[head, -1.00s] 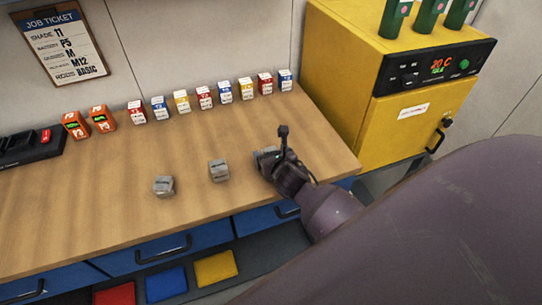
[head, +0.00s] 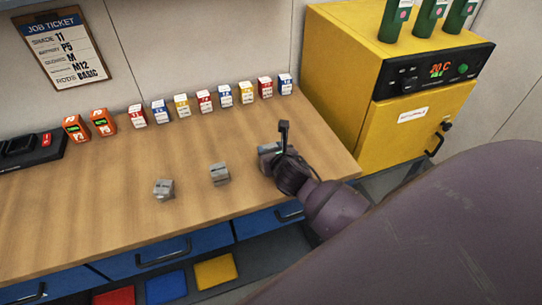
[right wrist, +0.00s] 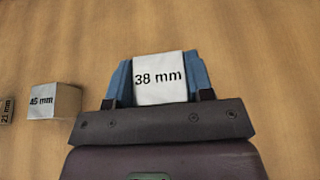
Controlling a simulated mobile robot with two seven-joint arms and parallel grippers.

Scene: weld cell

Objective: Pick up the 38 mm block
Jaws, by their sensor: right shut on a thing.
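The 38 mm block (right wrist: 159,78) shows in the right wrist view with its label facing the camera. It sits between the two blue fingers of my right gripper (right wrist: 158,84), which is shut on it. In the head view the right gripper (head: 272,154) is over the right part of the wooden bench, and the grey block (head: 268,149) shows partly at its tip, the rest hidden by the gripper. I cannot tell whether the block touches the bench. My left gripper is in neither view.
A 45 mm block (right wrist: 55,101) and a 21 mm block (right wrist: 6,110) lie to the left on the bench (head: 100,205). A row of small coloured boxes (head: 204,101) stands along the back. A yellow oven (head: 385,90) stands right of the bench.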

